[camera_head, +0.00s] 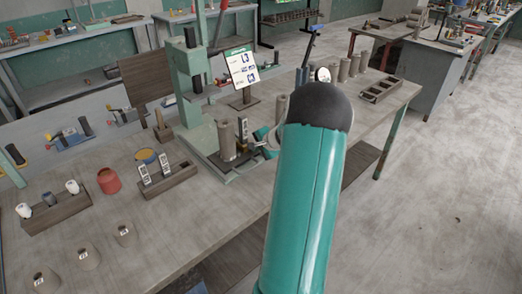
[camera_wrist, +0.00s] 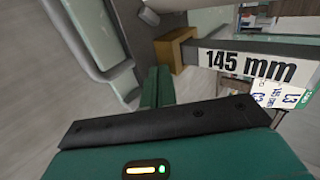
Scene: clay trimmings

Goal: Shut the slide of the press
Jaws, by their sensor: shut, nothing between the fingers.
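The green press (camera_head: 188,85) stands on the bench left of my arm in the head view, with a tall column and a flat base. On its base is a dark slide-like plate (camera_head: 232,161) carrying a grey clay cylinder (camera_head: 227,140) and a small upright label. How far the slide stands out is unclear. My gripper is beside the press base, mostly hidden behind my teal arm. In the wrist view my gripper's green fingers (camera_wrist: 156,88) are together and empty. A white "145 mm" label (camera_wrist: 250,65) is close by on the right, its mount unclear.
A sign on a stand (camera_head: 241,70) is behind the press. Several clay cylinders and a dark compartment tray (camera_head: 380,90) stand at the right. A red pot (camera_head: 108,181) and a rack with labels (camera_head: 168,183) are at the left. Front bench space is partly clear.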

